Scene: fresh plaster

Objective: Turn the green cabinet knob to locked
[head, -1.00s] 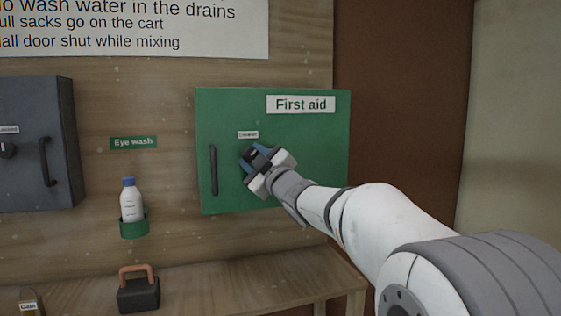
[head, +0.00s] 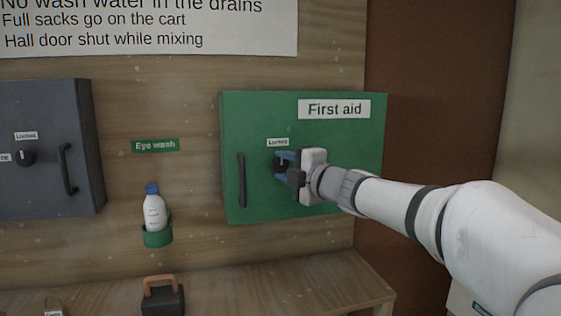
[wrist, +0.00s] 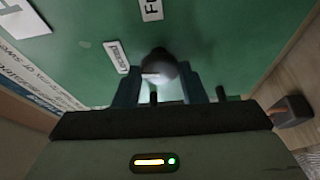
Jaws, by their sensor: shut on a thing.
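Exactly where the mark points is hard to tell.
A grey cabinet (head: 45,185) with its own knob (head: 24,157) is at the left. An eye wash bottle (head: 154,210) stands in a green holder between the cabinets. A black block with a copper handle (head: 163,298) is on the bench below.

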